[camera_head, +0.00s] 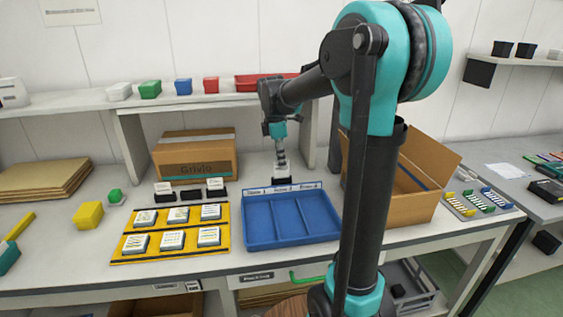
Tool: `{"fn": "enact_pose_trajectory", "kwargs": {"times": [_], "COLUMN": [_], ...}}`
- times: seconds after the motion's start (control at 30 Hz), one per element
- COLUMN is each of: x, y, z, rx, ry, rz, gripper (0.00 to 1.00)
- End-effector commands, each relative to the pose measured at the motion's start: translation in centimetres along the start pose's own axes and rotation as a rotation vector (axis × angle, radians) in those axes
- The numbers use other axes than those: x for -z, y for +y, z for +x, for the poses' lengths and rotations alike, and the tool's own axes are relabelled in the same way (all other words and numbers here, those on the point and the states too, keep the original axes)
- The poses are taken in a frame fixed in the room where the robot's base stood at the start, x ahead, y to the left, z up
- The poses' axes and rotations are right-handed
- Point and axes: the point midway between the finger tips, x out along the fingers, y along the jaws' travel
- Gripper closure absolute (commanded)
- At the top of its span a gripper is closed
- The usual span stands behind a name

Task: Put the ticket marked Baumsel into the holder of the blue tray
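The blue tray (331,232) lies on the workbench, with several compartments and small labels along its back rim. My gripper (281,163) points down behind the middle of that rim. A small white ticket (283,172) is right at its fingertips, just above or in a dark holder (282,181). I cannot tell whether the fingers grip it, and its lettering is too small to read. More white tickets stand in dark holders to the left, at the left end (163,187) and the right end (215,183) of a short row.
Yellow trays (221,239) with white-topped blocks lie left of the blue tray. A closed carton (196,171) stands behind them, and an open carton (411,205) is to the right. A shelf (160,106) runs above the bench. Yellow (88,215) and green (115,196) blocks lie left.

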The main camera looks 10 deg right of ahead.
Motion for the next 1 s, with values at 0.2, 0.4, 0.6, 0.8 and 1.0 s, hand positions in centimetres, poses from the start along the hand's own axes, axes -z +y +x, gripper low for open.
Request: {"fn": "enact_pose_trajectory", "kwargs": {"times": [0.2,0.4,0.6,0.8,1.0], "x": [0.0,0.0,0.1,0.1,0.2], "y": [0.0,0.0,0.0,0.0,0.0], "z": [0.0,0.3,0.6,1.0,1.3], "rx": [0.0,0.0,0.0,0.0,0.0], "ry": [0.0,0.0,0.0,0.0,0.0], "rz": [0.0,0.0,0.0,0.0,0.0], "gripper": [1.0,1.0,1.0,1.0,1.0]}}
